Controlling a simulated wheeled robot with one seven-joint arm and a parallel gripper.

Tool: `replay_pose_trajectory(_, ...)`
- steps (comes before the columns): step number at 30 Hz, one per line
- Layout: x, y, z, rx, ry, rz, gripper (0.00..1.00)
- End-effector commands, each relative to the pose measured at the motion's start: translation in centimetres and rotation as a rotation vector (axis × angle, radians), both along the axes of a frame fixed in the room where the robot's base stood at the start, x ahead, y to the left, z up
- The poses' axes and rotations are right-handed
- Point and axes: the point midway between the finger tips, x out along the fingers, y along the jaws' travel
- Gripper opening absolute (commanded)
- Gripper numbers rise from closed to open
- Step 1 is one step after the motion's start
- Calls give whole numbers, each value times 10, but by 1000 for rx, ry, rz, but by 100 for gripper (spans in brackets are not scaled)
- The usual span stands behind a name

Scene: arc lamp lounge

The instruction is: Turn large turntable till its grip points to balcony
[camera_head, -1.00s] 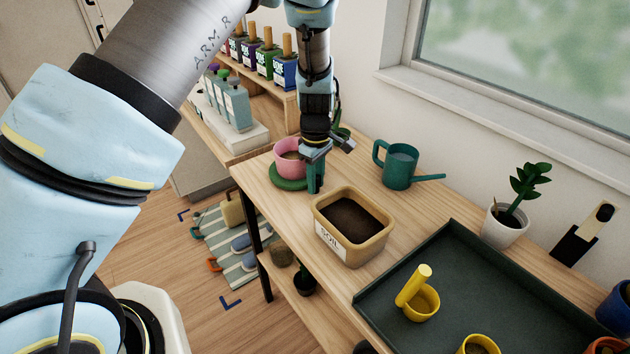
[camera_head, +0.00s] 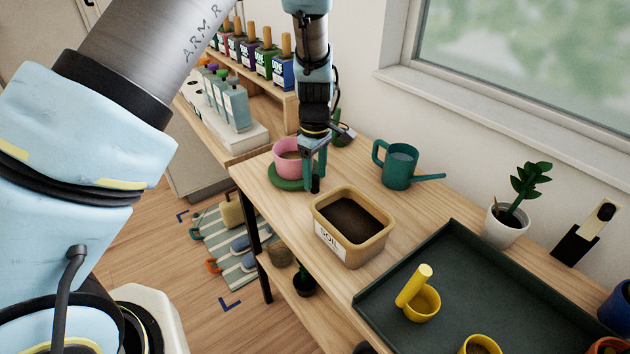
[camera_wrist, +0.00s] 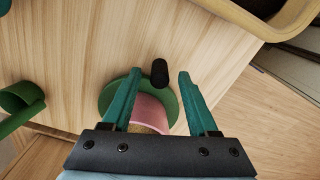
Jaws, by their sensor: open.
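The large turntable (camera_head: 286,184) is a round green disc on the wooden bench, with a pink pot (camera_head: 287,158) on it. It also shows in the wrist view (camera_wrist: 112,97), partly hidden by my gripper and the pot. Its grip, a short black knob (camera_head: 315,184), stands at the disc's edge on the side towards the soil tub. My gripper (camera_head: 315,176) is open and points down at the knob. In the wrist view the knob (camera_wrist: 160,70) lies between the two green fingertips, with gaps on both sides. I cannot tell how far down the fingers reach.
A soil tub (camera_head: 325,237) stands close to the right of my gripper. A teal watering can (camera_head: 398,168) is behind it, and a dark tray (camera_head: 462,240) with yellow pots lies farther right. A window (camera_head: 530,60) is at the upper right. I cannot identify a balcony.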

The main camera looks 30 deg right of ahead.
Motion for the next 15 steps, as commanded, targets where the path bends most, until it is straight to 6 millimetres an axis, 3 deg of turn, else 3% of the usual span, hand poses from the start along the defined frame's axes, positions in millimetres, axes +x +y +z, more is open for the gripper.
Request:
replay_pose_trajectory(9,0,-1,61,-4,-3,-1,60)
replay_pose_trajectory(15,0,-1,83,-2,-2,-1,60)
